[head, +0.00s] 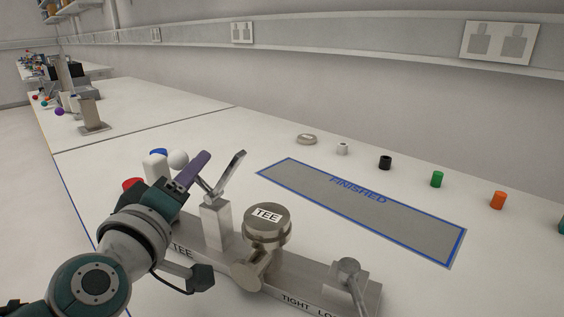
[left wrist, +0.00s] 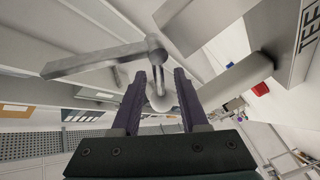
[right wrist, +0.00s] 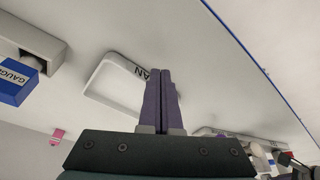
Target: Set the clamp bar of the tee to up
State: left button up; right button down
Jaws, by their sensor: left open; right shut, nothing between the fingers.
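The metal tee (head: 267,222), labelled TEE on its round top, sits on a long grey base. A grey post (head: 215,222) stands at its left, with a slim metal clamp bar (head: 232,172) slanting up to the right from its top. My left gripper (head: 203,172) is open at the post's top, beside the bar. In the left wrist view the bar (left wrist: 95,61) crosses beyond the fingertips, and a rounded metal part (left wrist: 160,98) shows between the fingers; contact is unclear. My right gripper (right wrist: 161,72) is shut and empty, away from the tee.
A lever (head: 352,278) stands at the base's right end, near the partly hidden words TIGHT and LO. A grey mat marked FINISHED (head: 400,226) lies behind. Small coloured cylinders line the back of the table. White, blue and red items stand behind my left arm.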

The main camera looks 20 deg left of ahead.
pick_arm(q)
jog(key=shift+x, duration=1.6)
grip_shut()
